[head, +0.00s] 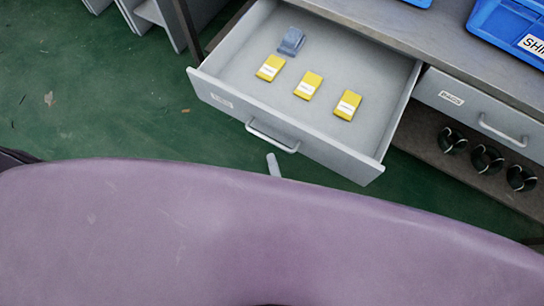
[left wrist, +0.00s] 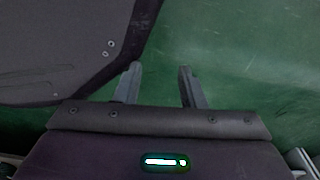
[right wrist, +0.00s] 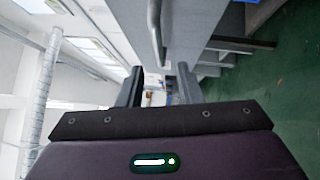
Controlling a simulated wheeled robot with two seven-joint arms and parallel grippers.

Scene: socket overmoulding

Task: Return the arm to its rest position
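My right gripper (right wrist: 160,69) is open, with nothing between its fingers in the right wrist view. In the head view only a small grey fingertip (head: 273,165) shows below the drawer handle, apart from it; the rest is hidden behind my purple body. My left gripper (left wrist: 160,68) is open and empty over the green floor in the left wrist view. It does not show clearly in the head view.
A grey drawer (head: 231,98) stands open, holding yellow labelled packs (head: 308,85) and a blue-grey piece (head: 291,41). Its handle (head: 272,136) faces me. A closed drawer (head: 440,93) is at right, above dark round objects (head: 487,159). Blue bins (head: 500,22) stand on the worktop.

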